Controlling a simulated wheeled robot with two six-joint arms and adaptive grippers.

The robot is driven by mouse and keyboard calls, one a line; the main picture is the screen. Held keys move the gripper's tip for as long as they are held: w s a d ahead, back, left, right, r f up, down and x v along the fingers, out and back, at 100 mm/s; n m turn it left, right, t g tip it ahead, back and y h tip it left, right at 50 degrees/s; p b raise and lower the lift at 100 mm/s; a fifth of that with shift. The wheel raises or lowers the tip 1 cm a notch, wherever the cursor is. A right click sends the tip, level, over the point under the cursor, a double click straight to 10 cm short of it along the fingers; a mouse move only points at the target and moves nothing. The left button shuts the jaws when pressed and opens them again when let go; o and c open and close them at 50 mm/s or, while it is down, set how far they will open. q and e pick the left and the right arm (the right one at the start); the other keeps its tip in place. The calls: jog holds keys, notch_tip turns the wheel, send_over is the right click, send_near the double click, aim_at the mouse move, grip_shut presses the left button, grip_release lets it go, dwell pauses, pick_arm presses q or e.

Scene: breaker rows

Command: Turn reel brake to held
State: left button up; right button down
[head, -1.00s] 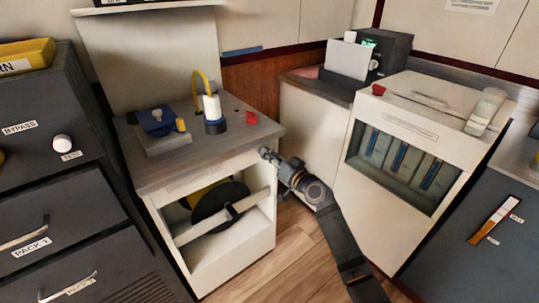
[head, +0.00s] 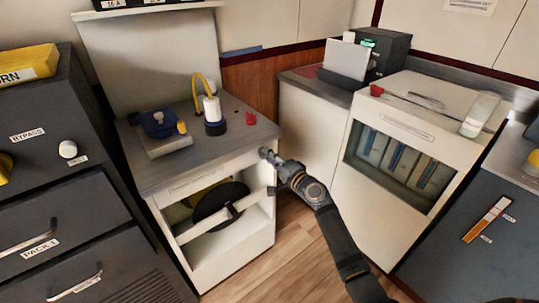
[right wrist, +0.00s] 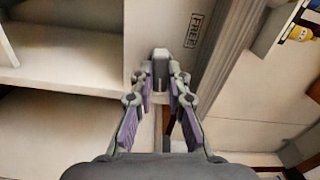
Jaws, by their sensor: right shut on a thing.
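The reel cabinet (head: 262,252) is a white unit with a grey top. A dark reel disc (head: 207,204) with some yellow shows in its open front, behind a pale crossbar. My right gripper (head: 268,155) is at the cabinet's upper right front corner. In the right wrist view its two fingers (right wrist: 160,82) close around a small grey lever (right wrist: 161,57), which I take to be the reel brake. A label (right wrist: 195,32) that seems to read FREE lies just right of the lever. The fingers hide part of the lever. My left gripper is not in view.
A blue device (head: 158,124), a white and blue bottle (head: 213,112) and a small red part (head: 250,119) stand on the cabinet top. A dark drawer unit (head: 45,185) is on the left, a white glass-fronted cabinet (head: 350,185) on the right. Wooden floor (head: 285,262) lies between.

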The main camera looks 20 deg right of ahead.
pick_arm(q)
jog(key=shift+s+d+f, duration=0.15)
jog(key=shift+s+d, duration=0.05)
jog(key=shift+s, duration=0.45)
pick_arm(e)
jog(key=shift+f+m, duration=0.1)
jog(key=shift+m, duration=0.7)
jog(key=c, duration=1.3)
grip_release()
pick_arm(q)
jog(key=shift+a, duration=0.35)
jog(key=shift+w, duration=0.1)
